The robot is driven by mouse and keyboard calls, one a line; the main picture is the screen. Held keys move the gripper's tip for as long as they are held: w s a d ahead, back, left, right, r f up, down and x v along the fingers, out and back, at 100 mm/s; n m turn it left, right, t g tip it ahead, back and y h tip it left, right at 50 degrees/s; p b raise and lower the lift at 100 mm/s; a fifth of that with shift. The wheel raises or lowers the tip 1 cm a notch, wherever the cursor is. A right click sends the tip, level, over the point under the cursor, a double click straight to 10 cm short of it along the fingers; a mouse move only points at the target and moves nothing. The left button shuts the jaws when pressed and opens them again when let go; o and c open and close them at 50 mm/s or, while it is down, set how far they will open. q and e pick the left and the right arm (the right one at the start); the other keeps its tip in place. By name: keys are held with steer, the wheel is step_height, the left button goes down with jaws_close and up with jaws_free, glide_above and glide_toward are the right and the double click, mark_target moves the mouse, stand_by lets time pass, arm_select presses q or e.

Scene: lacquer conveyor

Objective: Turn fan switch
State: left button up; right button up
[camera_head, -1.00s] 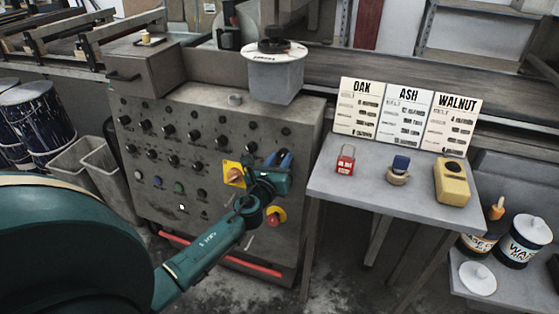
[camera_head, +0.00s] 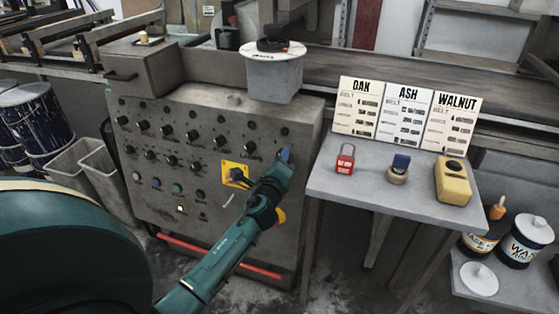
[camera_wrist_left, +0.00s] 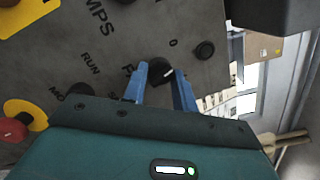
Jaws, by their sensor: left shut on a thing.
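The control panel (camera_head: 215,135) is a grey metal cabinet front with rows of black knobs. My left gripper (camera_head: 284,156) reaches its upper right part, and its blue fingers hide the knob there. In the left wrist view, the blue fingers (camera_wrist_left: 161,88) are shut on a black knob, the fan switch (camera_wrist_left: 158,70), which has a pale pointer mark. A label starting with "F" is partly hidden by the left finger, and a "0" stands above the knob. My right gripper is in neither view.
A yellow plate with a dark switch (camera_head: 234,174) is left of my gripper. In the wrist view, a red button on a yellow base (camera_wrist_left: 14,129) is at left. A grey table (camera_head: 325,180) with a red padlock (camera_head: 345,160) stands to the right.

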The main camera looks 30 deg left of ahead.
arm_select(q)
steer(key=shift+n, duration=1.3)
steer(key=shift+g, duration=0.3)
steer(key=o, duration=1)
steer(key=shift+c, duration=0.2)
steer(key=f+v, duration=0.1)
steer(key=v, duration=1.2)
steer(key=shift+d+r, duration=0.15)
steer(key=shift+r, duration=0.3)
